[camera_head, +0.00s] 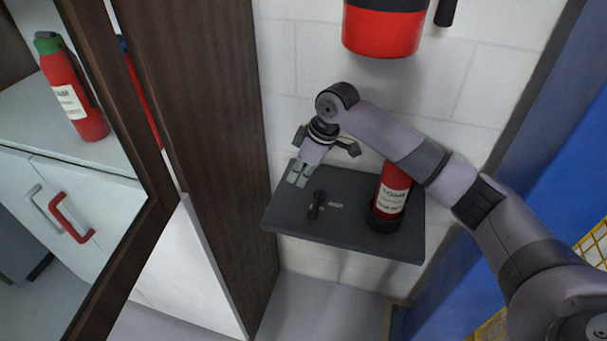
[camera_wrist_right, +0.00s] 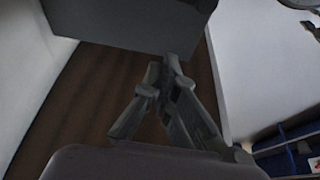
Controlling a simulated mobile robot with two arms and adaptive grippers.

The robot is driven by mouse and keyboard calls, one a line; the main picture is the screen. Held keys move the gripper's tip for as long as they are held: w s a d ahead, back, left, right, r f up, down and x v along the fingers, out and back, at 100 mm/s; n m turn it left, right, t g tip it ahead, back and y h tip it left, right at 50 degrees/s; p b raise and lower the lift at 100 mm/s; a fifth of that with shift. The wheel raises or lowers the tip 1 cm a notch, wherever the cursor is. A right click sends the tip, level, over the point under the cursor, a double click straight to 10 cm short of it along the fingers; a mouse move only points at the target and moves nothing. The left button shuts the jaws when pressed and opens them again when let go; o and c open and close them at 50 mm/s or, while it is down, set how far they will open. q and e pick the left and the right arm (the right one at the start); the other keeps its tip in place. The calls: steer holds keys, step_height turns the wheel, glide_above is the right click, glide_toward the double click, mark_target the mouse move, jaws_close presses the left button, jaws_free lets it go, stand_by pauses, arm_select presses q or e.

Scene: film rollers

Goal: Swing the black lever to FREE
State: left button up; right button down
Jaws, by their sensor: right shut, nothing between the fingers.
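The black lever (camera_head: 317,203) sits on the dark grey shelf (camera_head: 345,237) in the head view, left of the shelf's middle. A small pale label (camera_head: 336,205) lies just right of it, too small to read. My right gripper (camera_head: 297,174) is shut and empty over the shelf's left part, behind and left of the lever and apart from it in the picture. The right wrist view shows its closed fingers (camera_wrist_right: 165,72) in front of a grey panel (camera_wrist_right: 120,22); I cannot make out the lever there. My left gripper is not in view.
A red cylinder with a white label (camera_head: 391,190) stands in a black holder at the shelf's right, below my right arm. A red and black container (camera_head: 383,28) hangs on the white wall above. A brown wooden panel (camera_head: 205,130) stands close at the left of the shelf.

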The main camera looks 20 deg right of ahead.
mark_target(317, 203)
steer(key=x, duration=0.6)
steer(key=shift+a, duration=0.1)
steer(key=shift+s+d+f+p, duration=0.3)
steer(key=shift+s+d+p, duration=0.05)
steer(key=shift+d, duration=0.25)
steer(key=shift+s+d+f+p, duration=0.25)
steer(key=shift+s+d+p, duration=0.1)
steer(key=shift+d, duration=0.2)
steer(key=shift+s+d, duration=0.3)
steer(key=shift+d, duration=0.15)
steer(key=shift+f, duration=0.15)
steer(key=shift+a, duration=0.1)
